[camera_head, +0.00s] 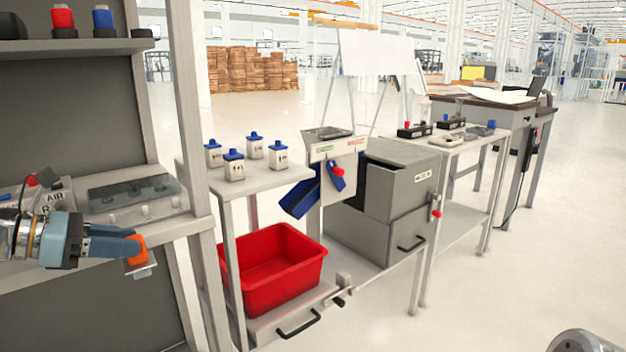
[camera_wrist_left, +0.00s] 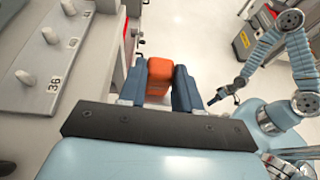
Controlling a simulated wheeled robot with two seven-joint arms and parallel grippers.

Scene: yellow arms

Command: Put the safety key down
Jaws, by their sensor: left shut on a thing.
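My left gripper (camera_head: 138,249) reaches in from the left in the head view and is shut on an orange block-like thing, which I take to be the safety key (camera_head: 137,245). The key sticks out beyond the fingertips, in the air by the front edge of the grey workbench (camera_head: 190,228). In the left wrist view the orange key (camera_wrist_left: 158,72) sits between the two blue-grey fingers of the left gripper (camera_wrist_left: 159,88). The fingers hide part of it. My right gripper (camera_wrist_left: 222,96) shows small and dark in the left wrist view, apart from the key; its fingers are unclear.
A grey panel with a clear cover (camera_head: 130,195) lies on the workbench beside an AIR sign (camera_head: 55,197). A red bin (camera_head: 270,270) stands lower to the right. Blue-capped containers (camera_head: 234,165) stand on a small table. Open floor lies at right.

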